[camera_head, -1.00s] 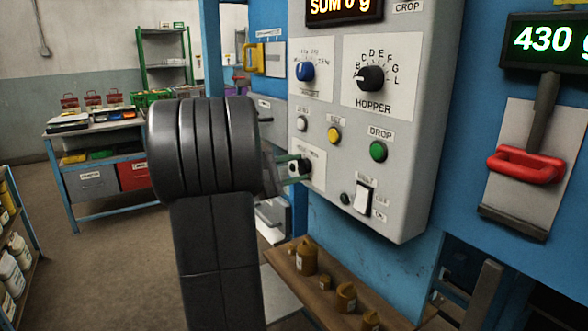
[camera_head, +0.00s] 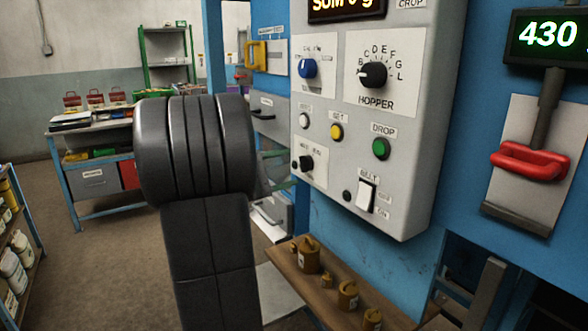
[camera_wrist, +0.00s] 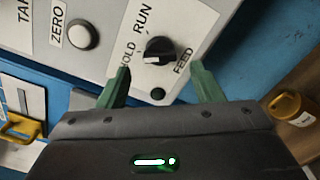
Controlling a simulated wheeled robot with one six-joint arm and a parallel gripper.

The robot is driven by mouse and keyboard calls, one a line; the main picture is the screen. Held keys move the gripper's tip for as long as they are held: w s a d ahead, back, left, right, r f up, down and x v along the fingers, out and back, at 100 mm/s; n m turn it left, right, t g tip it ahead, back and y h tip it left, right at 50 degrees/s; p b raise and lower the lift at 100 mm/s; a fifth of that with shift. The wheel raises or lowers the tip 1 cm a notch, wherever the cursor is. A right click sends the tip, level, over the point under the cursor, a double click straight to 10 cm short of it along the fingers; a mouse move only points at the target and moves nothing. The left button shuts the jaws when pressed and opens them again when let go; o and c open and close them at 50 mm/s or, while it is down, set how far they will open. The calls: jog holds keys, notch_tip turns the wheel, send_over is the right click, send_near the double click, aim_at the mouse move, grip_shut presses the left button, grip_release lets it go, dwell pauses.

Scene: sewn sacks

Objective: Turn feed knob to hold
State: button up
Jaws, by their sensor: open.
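The feed knob (camera_head: 306,163) is a small black dial on a white label plate at the lower left of the grey control panel. In the wrist view the knob (camera_wrist: 159,50) stands between the printed words HOLD, RUN and FEED. In the head view my arm hides most of the gripper.
The panel (camera_head: 408,190) also carries a blue dial (camera_head: 307,68), the hopper dial (camera_head: 373,74), a yellow button (camera_head: 337,132), a green drop button (camera_head: 381,149) and a white rocker switch (camera_head: 366,195). Below, a wooden shelf (camera_head: 312,290) holds brass weights.

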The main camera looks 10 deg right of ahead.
aim_at(305, 164)
jog(key=v, duration=1)
jog(key=shift+b, duration=0.45)
jog(key=p+x, duration=0.1)
jog(key=x, duration=1.2)
jog(key=shift+d+p, duration=0.3)
jog(key=shift+d, duration=0.05)
jog(key=shift+w, duration=0.15)
jog(key=b+v, duration=0.2)
jog(key=v, duration=1.2)
jog(key=w+d+m+p, duration=0.2)
jog(key=w+d+m, duration=0.2)
jog(key=d+m, duration=0.8)
jog(key=shift+w+r+p, duration=0.2)
jog(key=shift+r+p, duration=0.05)
jog(key=shift+p, duration=0.1)
